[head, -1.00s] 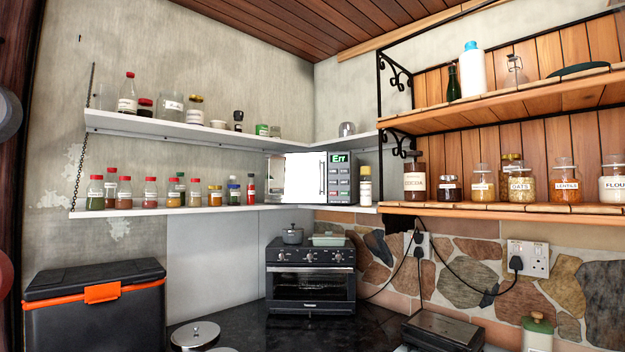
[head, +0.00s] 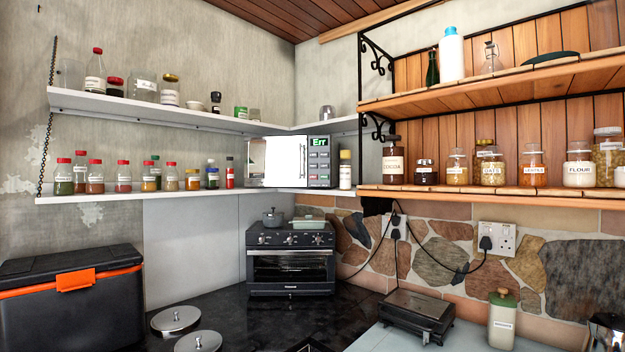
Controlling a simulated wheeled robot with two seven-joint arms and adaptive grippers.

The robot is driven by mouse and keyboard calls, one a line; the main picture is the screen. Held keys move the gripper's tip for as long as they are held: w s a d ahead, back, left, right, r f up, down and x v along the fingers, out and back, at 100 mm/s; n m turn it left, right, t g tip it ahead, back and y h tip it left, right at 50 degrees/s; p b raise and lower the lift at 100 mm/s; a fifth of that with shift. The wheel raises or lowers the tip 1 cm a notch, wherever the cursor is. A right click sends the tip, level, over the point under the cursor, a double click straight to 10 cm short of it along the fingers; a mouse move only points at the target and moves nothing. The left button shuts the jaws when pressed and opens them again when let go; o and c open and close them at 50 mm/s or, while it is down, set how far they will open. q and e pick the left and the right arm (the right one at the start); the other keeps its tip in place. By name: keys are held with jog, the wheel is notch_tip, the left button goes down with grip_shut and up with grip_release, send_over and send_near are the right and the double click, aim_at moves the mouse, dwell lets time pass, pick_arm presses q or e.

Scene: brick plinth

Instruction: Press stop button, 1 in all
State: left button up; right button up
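A microwave (head: 283,161) stands on the lower white corner shelf, near the middle of the head view. Its door area looks bright white. Neither of my grippers shows in the head view.
A black toaster oven (head: 290,262) with pots on top sits on the dark counter below. Wooden shelves (head: 480,193) with jars jut out at right.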

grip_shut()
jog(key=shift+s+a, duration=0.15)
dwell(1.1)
